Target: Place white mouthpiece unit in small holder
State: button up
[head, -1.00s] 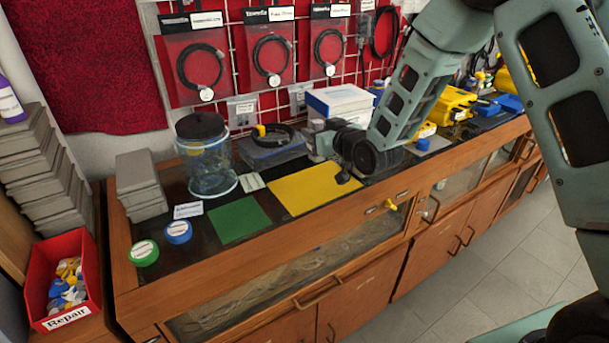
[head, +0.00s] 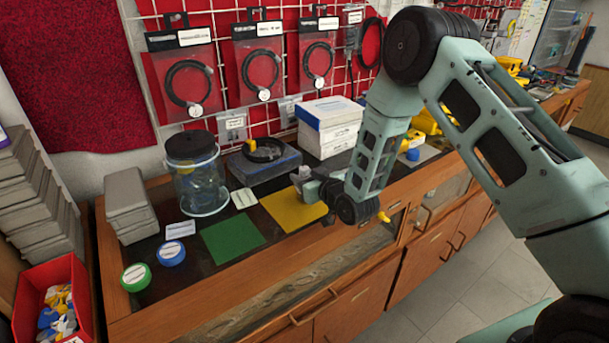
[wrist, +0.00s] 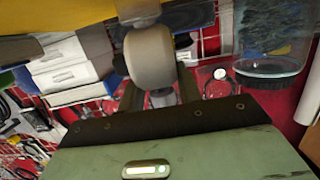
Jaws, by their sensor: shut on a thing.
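My gripper (head: 303,177) is over the far right part of the yellow mat (head: 285,214) on the bench. In the wrist view, its fingers are shut on a rounded, pale grey-white piece, the white mouthpiece unit (wrist: 150,58). In the head view the unit is small and merges with the fingertips. It appears held above the mat; I cannot tell by how much. I cannot make out the small holder for certain in either view.
A clear jar with a black lid (head: 190,145), a dark case with a coiled cable (head: 262,160) and white boxes (head: 328,125) stand behind the mats. The green mat (head: 233,240) is bare. Tape rolls and a grey stack (head: 130,205) are at left.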

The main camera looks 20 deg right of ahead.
jog(key=shift+f, duration=0.15)
jog(key=o, duration=1.1)
